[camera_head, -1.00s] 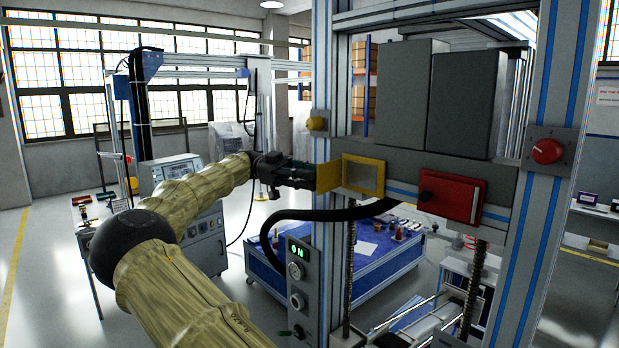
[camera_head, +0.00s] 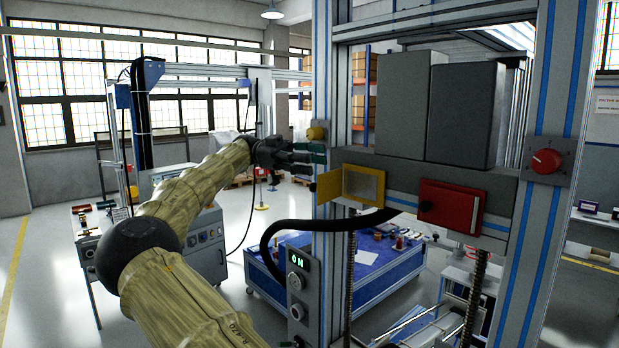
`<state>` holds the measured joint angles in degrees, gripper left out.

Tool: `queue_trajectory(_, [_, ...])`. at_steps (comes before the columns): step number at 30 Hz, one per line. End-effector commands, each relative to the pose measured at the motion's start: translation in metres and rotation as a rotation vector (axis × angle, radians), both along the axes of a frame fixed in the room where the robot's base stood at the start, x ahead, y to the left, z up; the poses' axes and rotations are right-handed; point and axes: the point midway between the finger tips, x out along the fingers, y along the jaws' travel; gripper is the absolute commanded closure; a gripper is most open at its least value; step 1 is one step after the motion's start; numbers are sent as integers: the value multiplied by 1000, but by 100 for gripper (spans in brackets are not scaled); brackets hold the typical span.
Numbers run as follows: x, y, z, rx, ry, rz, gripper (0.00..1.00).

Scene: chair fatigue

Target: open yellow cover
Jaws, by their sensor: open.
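The yellow cover (camera_head: 329,186) is a small panel at the left of a yellow frame (camera_head: 363,186) on the grey crossbeam of the machine. The cover stands swung out to the left, and the frame's pale inside shows. My gripper (camera_head: 318,153) is open and empty, above and a little left of the cover. It appears apart from the cover. Its fingertips are close to the blue-striped upright and a yellow knob (camera_head: 316,133).
A red cover (camera_head: 449,207) is on the same beam, right of the yellow frame. A red rotary switch (camera_head: 546,161) is on the right upright. A black hose (camera_head: 290,222) curves below my gripper. A blue workbench (camera_head: 360,275) stands behind the machine.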

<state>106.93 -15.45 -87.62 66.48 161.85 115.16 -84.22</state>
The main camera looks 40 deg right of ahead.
Motion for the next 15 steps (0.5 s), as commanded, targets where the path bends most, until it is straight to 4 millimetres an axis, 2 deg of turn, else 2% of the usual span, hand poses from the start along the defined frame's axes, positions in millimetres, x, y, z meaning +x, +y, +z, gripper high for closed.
queue_trajectory(6, [0,-1,26,-2,-1,-1,58])
queue_trajectory(15, [0,0,34,1,1,-1,58])
